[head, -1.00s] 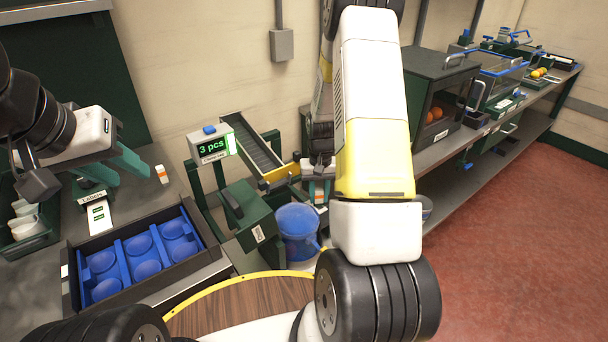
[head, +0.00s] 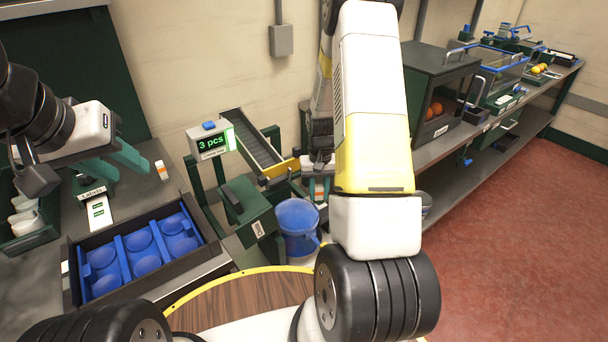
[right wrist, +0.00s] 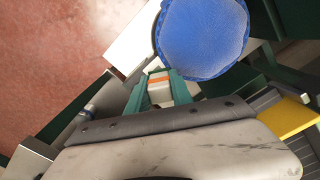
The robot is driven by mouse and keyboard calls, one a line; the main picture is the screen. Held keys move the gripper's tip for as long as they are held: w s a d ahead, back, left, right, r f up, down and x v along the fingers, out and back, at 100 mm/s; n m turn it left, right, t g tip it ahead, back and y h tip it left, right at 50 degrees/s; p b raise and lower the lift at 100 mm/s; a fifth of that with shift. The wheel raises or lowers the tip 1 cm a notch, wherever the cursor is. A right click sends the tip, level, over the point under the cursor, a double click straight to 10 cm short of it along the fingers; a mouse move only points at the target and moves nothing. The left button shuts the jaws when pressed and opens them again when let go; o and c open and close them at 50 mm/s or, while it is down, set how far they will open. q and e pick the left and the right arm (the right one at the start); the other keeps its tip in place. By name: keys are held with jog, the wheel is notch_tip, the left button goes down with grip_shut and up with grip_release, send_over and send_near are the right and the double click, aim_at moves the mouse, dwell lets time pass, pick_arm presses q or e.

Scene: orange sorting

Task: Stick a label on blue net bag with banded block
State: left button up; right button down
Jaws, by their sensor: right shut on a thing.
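The blue net bag (head: 297,224) stands below the chute's end, beside the green box; its netted blue surface (right wrist: 203,38) fills the top of the right wrist view. My right gripper (head: 318,188) is behind the bag in the head view, partly hidden by my arm. In the right wrist view its green fingers (right wrist: 158,92) are shut on a white block with an orange band (right wrist: 158,78), close beside the bag. My left gripper (head: 112,165) is open and empty above the counter near the label dispenser (head: 92,192). Labels show on its white strip (head: 98,212).
A second white, orange-banded piece (head: 161,170) stands on the left counter. A tray with blue cups (head: 72,268) lies in front of it. A display reading "3 pcs" (head: 212,143) stands by the chute (head: 255,145). A round wooden table (head: 240,303) is nearest me. Red floor at right is clear.

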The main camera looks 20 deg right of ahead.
jog(key=shift+f, duration=0.55)
dwell(1.4)
jog(key=shift+r, duration=0.1)
jog(key=shift+r, duration=3.45)
